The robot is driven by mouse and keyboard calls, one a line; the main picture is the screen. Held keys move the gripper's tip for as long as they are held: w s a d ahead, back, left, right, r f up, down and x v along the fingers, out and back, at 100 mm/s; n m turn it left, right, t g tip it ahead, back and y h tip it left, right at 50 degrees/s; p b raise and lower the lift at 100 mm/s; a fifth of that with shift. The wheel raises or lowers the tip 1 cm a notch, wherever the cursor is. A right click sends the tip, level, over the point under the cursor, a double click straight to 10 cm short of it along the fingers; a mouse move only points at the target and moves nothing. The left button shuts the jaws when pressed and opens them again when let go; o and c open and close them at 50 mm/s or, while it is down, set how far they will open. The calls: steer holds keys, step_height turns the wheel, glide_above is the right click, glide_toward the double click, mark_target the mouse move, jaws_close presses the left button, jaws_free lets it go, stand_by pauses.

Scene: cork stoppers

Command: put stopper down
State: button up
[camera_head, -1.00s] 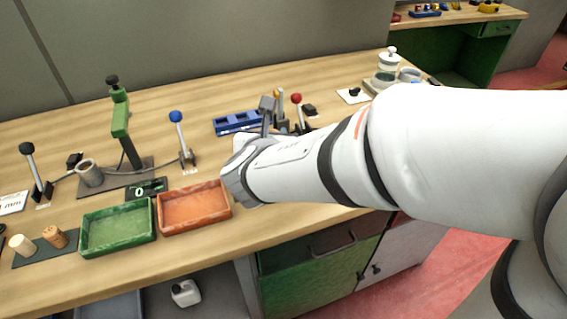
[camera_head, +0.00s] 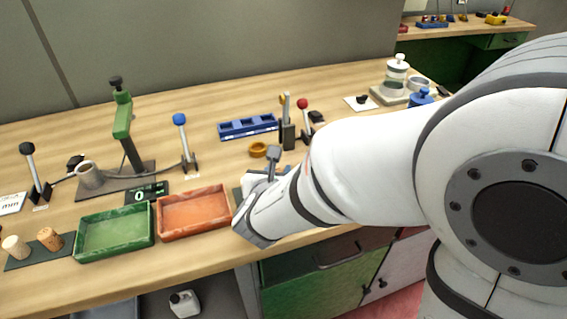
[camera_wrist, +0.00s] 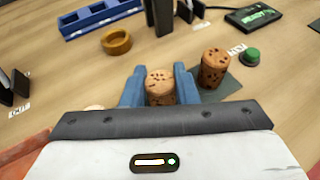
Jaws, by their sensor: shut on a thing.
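My gripper (camera_wrist: 160,74) has its blue fingers shut on a speckled brown cork stopper (camera_wrist: 160,90), seen upright between them in the wrist view. A second speckled cork stopper (camera_wrist: 214,70) stands upright on a dark green mat (camera_wrist: 229,88), just right of the fingers. I cannot tell whether the held stopper touches anything below. A pale round thing (camera_wrist: 93,107) is partly hidden left of the fingers. In the head view my wrist hides the fingers and the held stopper.
An orange tray (camera_head: 193,233) and a green tray (camera_head: 113,254) lie left of my wrist. Two stoppers, one pale (camera_head: 14,247) and one brown (camera_head: 50,238), stand at far left. A brass ring (camera_wrist: 116,40), blue rack (camera_wrist: 95,18) and green button (camera_wrist: 252,55) lie beyond the gripper.

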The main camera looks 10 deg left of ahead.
steer(key=shift+f+b, duration=0.25)
steer(key=shift+b, duration=0.05)
steer(key=o, duration=0.9)
steer(key=shift+r, duration=0.1)
steer(key=shift+s+r+p, duration=0.15)
steer(key=shift+r+p, duration=0.2)
steer(key=shift+p, duration=0.1)
steer(key=v, duration=1.1)
steer(key=shift+s, duration=0.3)
